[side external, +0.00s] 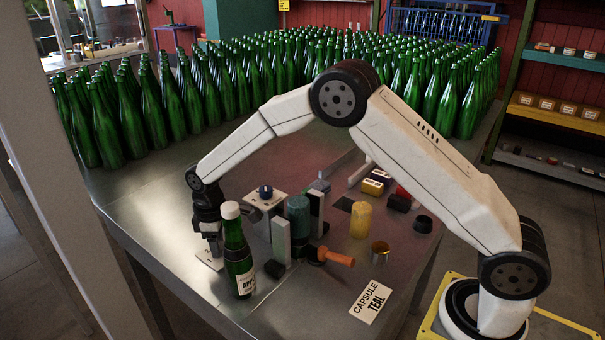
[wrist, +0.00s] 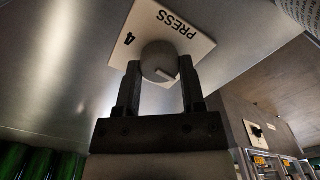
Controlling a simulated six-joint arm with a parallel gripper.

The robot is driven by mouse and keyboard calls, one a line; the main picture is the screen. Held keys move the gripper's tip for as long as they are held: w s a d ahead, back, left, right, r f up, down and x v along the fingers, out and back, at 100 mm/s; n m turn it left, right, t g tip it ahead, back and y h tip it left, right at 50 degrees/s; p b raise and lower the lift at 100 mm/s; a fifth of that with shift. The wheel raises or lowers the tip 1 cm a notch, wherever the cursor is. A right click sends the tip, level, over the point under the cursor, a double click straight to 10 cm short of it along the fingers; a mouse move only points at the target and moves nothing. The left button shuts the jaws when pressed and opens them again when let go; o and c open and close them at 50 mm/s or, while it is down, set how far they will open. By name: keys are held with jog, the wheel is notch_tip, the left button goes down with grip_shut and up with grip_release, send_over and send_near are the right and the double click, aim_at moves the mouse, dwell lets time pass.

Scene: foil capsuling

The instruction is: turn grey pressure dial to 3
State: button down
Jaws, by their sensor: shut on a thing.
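The grey pressure dial (wrist: 158,58) is a round knob on a white plate (wrist: 152,22) marked "PRESS" with a "4" near one corner. My gripper (wrist: 161,78) has one finger on each side of the dial and is shut on it. A small light ridge shows on the dial's face. I see no 3 on the visible part of the plate, and part of the plate is hidden. In the side view my gripper (side external: 212,243) points down over the plate (side external: 207,261) at the table's left edge. The dial itself is hidden there.
A green bottle with a white cap (side external: 237,255) stands close beside my gripper. A "CAPSULE TEAL" card (side external: 371,301) lies in front. Many green bottles (side external: 300,80) fill the back.

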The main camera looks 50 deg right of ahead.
jog(key=shift+m, duration=2.6)
jog(key=shift+c, duration=1)
grip_release()
jog(key=shift+r, duration=3.95)
